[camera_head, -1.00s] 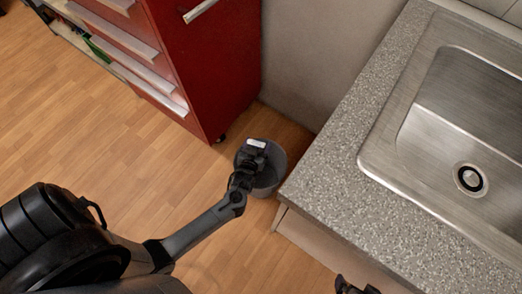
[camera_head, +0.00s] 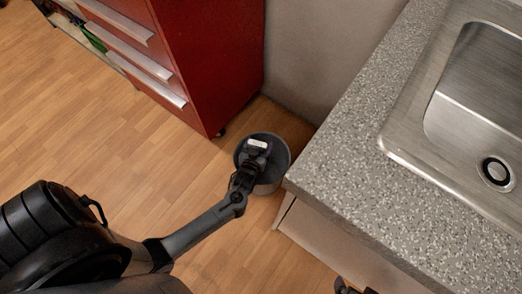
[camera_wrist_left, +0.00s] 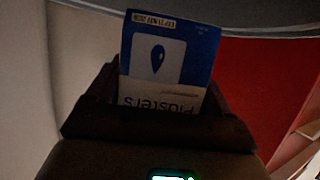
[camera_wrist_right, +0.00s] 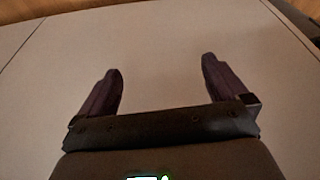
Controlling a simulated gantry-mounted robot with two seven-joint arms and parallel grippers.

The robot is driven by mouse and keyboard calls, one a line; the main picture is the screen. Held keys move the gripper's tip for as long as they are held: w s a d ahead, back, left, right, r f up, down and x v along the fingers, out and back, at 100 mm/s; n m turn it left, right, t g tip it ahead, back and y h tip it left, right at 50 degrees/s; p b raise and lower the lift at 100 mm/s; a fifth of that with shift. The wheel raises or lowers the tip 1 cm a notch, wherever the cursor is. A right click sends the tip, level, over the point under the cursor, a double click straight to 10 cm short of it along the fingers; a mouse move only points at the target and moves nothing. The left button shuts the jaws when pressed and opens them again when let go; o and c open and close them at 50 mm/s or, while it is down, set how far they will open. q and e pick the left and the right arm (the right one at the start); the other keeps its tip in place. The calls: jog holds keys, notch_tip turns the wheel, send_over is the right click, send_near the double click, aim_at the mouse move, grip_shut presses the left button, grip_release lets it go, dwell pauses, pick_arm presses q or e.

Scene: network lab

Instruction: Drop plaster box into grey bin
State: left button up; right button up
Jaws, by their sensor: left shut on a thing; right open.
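The grey bin (camera_head: 283,150) stands on the floor between the red cabinet and the counter. My left gripper (camera_head: 257,150) is over the bin's opening in the head view. It is shut on the plaster box (camera_wrist_left: 168,58), a blue and white box with "Plasters" printed on it. In the head view only a small pale end of the box (camera_head: 257,144) shows. My right gripper (camera_wrist_right: 162,85) is open and empty in the right wrist view, in front of a pale flat surface. In the head view only a bit of it (camera_head: 345,287) shows at the bottom edge.
A red drawer cabinet (camera_head: 215,60) stands left of the bin. A speckled grey counter (camera_head: 350,150) with a steel sink (camera_head: 470,100) is on the right, its corner close to the bin. The wooden floor (camera_head: 120,160) at left is clear.

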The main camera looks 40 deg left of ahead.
pick_arm(q)
jog(key=o, duration=0.9)
jog(key=shift+s+d+r+p, duration=0.2)
jog(key=shift+s+r+p, duration=0.2)
jog(key=shift+p, duration=0.15)
jog(key=shift+f+p+v, duration=0.2)
jog(key=shift+p+v, duration=2.45)
jog(key=shift+v, duration=2.2)
jog(key=shift+s, duration=0.1)
